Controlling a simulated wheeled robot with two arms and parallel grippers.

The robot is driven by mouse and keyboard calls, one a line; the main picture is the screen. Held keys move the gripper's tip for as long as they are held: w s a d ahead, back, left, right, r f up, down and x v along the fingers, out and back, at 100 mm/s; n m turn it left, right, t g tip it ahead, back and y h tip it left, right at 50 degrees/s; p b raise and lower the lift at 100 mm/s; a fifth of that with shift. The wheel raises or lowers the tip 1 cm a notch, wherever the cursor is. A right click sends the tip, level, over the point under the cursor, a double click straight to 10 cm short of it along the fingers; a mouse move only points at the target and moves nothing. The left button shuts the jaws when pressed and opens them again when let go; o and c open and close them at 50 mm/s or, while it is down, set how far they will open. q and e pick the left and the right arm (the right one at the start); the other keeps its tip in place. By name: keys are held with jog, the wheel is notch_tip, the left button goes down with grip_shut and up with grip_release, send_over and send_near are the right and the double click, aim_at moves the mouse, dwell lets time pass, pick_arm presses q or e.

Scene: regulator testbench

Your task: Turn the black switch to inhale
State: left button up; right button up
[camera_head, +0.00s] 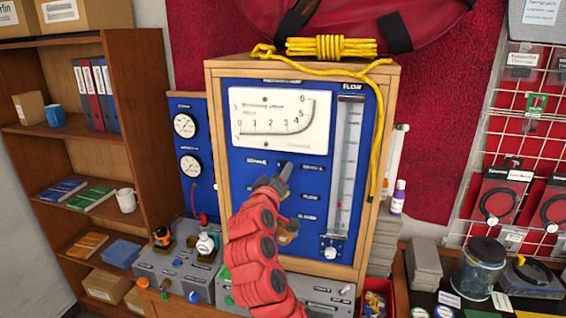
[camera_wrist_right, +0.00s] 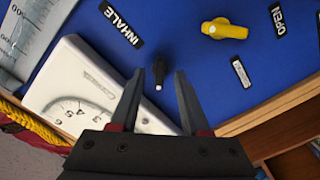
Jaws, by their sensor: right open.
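The black switch (camera_wrist_right: 158,70) shows in the right wrist view on the blue panel, between the tips of my right gripper (camera_wrist_right: 156,85). Its white-marked end points down in that view, away from the INHALE label (camera_wrist_right: 121,24). My right gripper is open, with one finger on each side of the switch; I cannot tell whether they touch it. In the head view, the red right arm reaches up to the panel and the gripper (camera_head: 280,176) mostly hides the switch. The INHALE label (camera_head: 314,168) is right of it there. My left gripper is not in view.
A white pressure meter (camera_head: 280,122) sits above the switch and a flow tube (camera_head: 346,165) to its right. A yellow knob (camera_wrist_right: 224,29) is nearby in the wrist view. A yellow rope (camera_head: 378,140) hangs along the cabinet's right side. Grey boxes (camera_head: 178,276) stand below left.

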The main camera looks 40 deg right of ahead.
jog(key=shift+x, duration=0.95)
grip_shut()
